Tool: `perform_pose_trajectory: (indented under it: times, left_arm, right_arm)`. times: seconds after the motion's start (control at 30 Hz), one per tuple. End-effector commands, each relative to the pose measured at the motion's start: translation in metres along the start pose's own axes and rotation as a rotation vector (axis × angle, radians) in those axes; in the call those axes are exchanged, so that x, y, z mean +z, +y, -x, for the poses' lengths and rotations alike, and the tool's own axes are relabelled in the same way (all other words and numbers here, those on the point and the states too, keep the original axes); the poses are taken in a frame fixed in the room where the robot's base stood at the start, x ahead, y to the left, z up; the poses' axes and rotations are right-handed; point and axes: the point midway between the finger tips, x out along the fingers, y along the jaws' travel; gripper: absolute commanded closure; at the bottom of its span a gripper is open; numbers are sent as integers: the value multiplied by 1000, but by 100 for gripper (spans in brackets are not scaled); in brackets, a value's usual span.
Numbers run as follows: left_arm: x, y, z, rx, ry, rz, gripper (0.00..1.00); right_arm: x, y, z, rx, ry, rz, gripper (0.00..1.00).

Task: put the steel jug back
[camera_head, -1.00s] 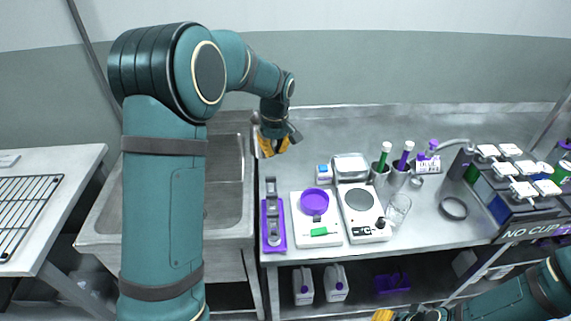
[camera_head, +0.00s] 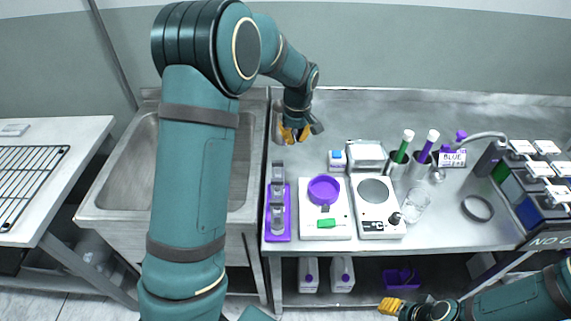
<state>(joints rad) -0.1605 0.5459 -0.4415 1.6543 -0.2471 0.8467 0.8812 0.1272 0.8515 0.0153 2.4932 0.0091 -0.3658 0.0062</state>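My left gripper (camera_head: 294,134) points down over the back left corner of the steel bench, its yellow fingertips low near the bench top. A small grey metallic shape (camera_head: 277,122), which looks like the steel jug, shows just left of the fingers and is partly hidden by them. I cannot tell whether the fingers are closed on it or only beside it. My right gripper (camera_head: 392,306) is low in front of the bench, at the bottom of the view, and its opening is not clear.
A sink (camera_head: 140,165) lies left of the bench. A purple stand (camera_head: 278,230), a white device with a purple dish (camera_head: 324,190), a hotplate (camera_head: 379,226), steel cups with markers (camera_head: 398,170), a glass beaker (camera_head: 416,204) and a black ring (camera_head: 478,208) occupy the bench. The back middle is clear.

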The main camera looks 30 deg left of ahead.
Motion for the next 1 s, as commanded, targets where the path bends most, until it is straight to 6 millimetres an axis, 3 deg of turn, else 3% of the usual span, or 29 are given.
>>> perform_pose_trajectory:
  times: [0.4, 0.63, 0.83, 1.0]
  left_arm:
    - [6, -1, -60, -1, 0, 2, 100]
    - [7, 0, -75, 0, 0, 0, 100]
    - [10, 0, -100, 0, 0, 0, 100]
    - [10, 0, -103, 1, 1, 0, 100]
  right_arm:
    - [5, 4, -9, -1, -9, 3, 53]
    - [6, 4, -11, -1, -11, 4, 53]
    - [7, 5, -14, -2, -14, 5, 53]
    - [7, 5, -14, -2, -15, 5, 53]
